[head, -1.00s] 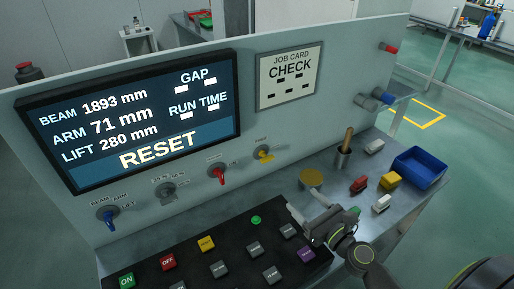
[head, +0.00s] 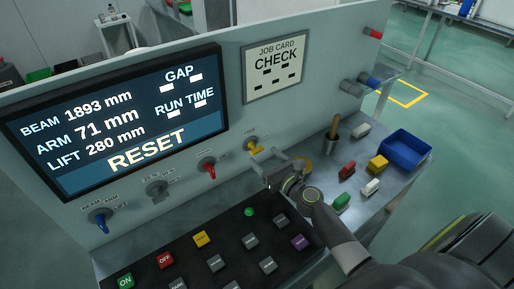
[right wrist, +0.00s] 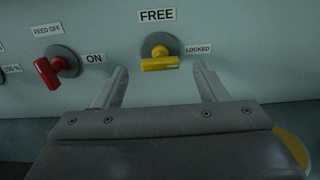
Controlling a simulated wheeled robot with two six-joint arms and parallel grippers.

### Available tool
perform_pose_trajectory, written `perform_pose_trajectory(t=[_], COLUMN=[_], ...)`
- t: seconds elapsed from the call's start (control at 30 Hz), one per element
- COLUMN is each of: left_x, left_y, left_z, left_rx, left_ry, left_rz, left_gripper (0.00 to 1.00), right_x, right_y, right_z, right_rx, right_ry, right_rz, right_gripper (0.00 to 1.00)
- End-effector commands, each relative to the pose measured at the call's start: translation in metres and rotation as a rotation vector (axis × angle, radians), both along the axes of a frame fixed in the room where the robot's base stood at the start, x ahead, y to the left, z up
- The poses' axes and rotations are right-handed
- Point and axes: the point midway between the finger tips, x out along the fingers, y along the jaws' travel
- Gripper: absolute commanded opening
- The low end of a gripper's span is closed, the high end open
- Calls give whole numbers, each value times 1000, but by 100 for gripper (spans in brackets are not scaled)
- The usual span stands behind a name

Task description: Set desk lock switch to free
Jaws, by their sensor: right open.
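The desk lock switch is a yellow rotary knob (head: 254,147) on the grey upright panel, at the right end of a row of switches. In the right wrist view the yellow knob (right wrist: 160,61) lies level, its marked end pointing right to the LOCKED label (right wrist: 198,49). The FREE label (right wrist: 156,15) is above it. My right gripper (head: 270,164) is open, just in front of the knob. In the right wrist view its two fingers (right wrist: 160,85) stand either side of and below the knob, apart from it. My left gripper is not in view.
A red switch (head: 209,168) is just left of the yellow one, with a grey selector (head: 157,188) and a blue one (head: 102,220) further left. A black button console (head: 200,262) lies below. A blue bin (head: 405,152) and several small blocks are at the right.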

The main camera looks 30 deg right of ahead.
Motion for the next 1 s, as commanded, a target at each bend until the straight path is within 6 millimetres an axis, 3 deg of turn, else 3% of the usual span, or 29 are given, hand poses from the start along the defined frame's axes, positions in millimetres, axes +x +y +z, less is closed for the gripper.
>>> perform_pose_trajectory(t=[0.1, 0.3, 0.7, 1.0], left_x=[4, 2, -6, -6], left_y=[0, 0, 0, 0], left_z=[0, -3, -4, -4], left_rx=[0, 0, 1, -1], left_ry=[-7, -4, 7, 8], left_rz=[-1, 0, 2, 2], left_gripper=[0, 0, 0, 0], right_x=[22, 44, 51, 51], right_y=[4, 6, 7, 7], right_z=[0, -1, 0, 0], right_rx=[2, 1, 1, 1], right_ry=[-2, 0, 0, 0], right_rz=[0, 0, 0, 0], right_gripper=[65, 65, 65, 29])
